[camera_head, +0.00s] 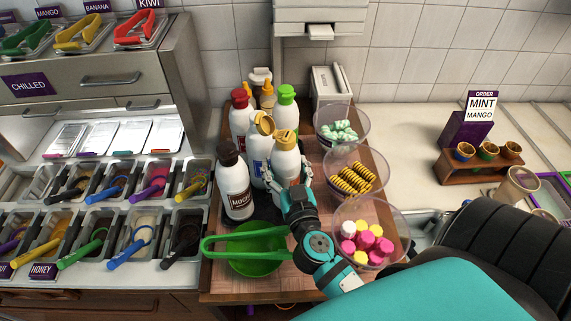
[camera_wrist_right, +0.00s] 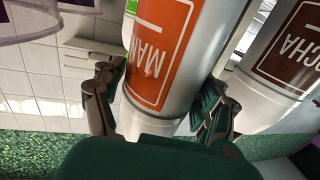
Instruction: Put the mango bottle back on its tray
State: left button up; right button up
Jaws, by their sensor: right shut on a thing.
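The mango bottle (camera_head: 286,158) is white with a yellow cap and appears upright at the front right of the bottle cluster. My right gripper (camera_head: 291,181) is shut on it, one finger on each side; the gripper also shows in the wrist view (camera_wrist_right: 160,92). The bottle's base is hidden by my gripper and arm, so I cannot tell whether it touches the surface below. The wooden tray (camera_head: 235,283) lies under the bottles and bowls. My left gripper is out of view.
The mocha bottle (camera_head: 236,185) stands close on the left. A yellow-capped white bottle (camera_head: 262,150), a red-capped one (camera_head: 240,115) and a green-capped one (camera_head: 286,98) crowd behind. Clear topping bowls (camera_head: 385,213) line the right. A green bowl (camera_head: 252,262) sits in front.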

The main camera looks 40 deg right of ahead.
notch_tip(320, 180, down, 3)
jog(key=shift+w+f+b, duration=0.1)
jog(key=shift+b, duration=1)
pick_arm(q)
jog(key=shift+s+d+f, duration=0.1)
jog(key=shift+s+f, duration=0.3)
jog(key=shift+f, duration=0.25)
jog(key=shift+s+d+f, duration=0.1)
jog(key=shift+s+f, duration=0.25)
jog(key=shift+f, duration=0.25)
pick_arm(e)
jog(key=o, duration=1.2)
jog(key=shift+f, duration=0.25)
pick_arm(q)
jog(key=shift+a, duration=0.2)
pick_arm(e)
jog(key=o, duration=0.4)
